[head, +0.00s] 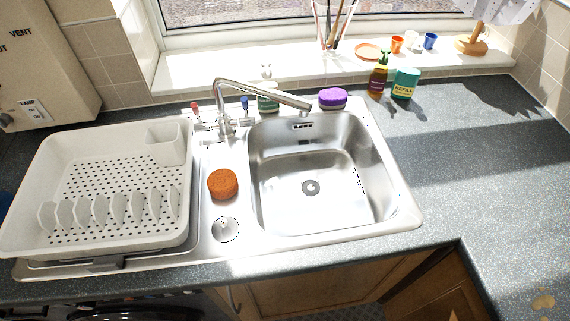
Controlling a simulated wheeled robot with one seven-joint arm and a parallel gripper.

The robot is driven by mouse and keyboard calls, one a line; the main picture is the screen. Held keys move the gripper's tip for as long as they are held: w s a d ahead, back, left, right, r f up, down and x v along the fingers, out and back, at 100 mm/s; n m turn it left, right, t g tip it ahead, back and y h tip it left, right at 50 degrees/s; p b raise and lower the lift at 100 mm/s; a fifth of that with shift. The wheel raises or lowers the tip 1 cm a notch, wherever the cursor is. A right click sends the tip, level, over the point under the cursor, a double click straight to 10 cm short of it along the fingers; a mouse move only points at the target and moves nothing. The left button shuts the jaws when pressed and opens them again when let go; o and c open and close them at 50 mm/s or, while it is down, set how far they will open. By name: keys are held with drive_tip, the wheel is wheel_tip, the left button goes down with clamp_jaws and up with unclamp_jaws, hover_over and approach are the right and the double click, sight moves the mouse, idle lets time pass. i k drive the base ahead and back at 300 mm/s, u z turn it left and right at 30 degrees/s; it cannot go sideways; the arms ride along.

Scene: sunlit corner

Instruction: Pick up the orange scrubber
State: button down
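The orange scrubber (222,184) is a round, brownish-orange pad. It lies on the steel strip of the sink unit (213,160), between the white dish rack and the sink basin. It sits just behind a small round drain (225,229) and in front of the tap. Nothing covers it. My gripper does not show in the head view.
A white dish rack (62,160) stands close on the left. The tap (222,118) rises behind, its spout reaching over the basin (318,200). A purple sponge (332,98), bottles (377,82) and a teal container (405,84) stand behind.

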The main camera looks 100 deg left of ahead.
sight(223, 183)
drive_tip(key=u, duration=3.8)
drive_tip(key=i, duration=0.5)
drive_tip(key=u, duration=0.1)
drive_tip(key=k, duration=1)
drive_tip(key=u, duration=1.65)
drive_tip(key=i, duration=0.95)
drive_tip(key=z, duration=0.35)
